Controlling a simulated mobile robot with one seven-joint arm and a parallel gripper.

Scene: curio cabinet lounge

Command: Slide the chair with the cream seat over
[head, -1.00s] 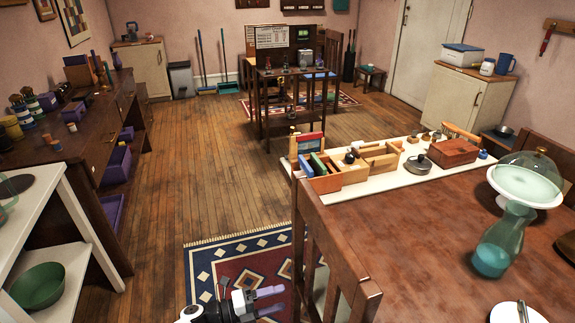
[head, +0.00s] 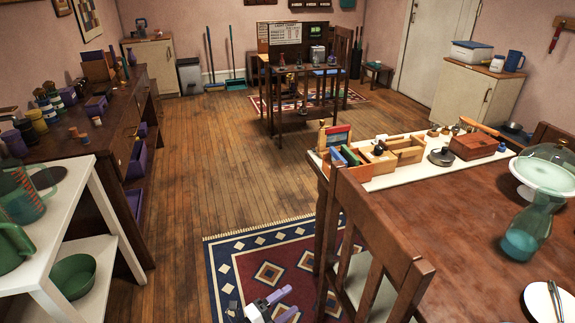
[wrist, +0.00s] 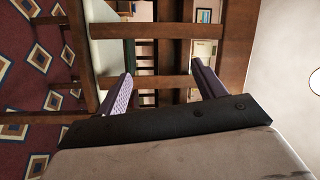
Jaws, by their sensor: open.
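The chair (head: 408,262) is dark brown wood with a slatted back. It stands at the near left side of the wooden table, and part of its cream seat (head: 365,285) shows between the slats. My gripper (head: 284,303) is low over the rug, left of the chair, open and empty. In the wrist view, my gripper (wrist: 162,72) has its two purple fingers apart, facing wooden bars (wrist: 160,30) that look like the chair's frame. I cannot tell whether the fingers touch the wood. The chair's lower legs are out of view.
The patterned rug (head: 225,265) lies under my gripper. The table (head: 440,215) holds a glass dome, a green vase and wooden boxes. A white shelf (head: 100,205) with a green bowl stands at the left. Open wooden floor (head: 215,175) lies between them.

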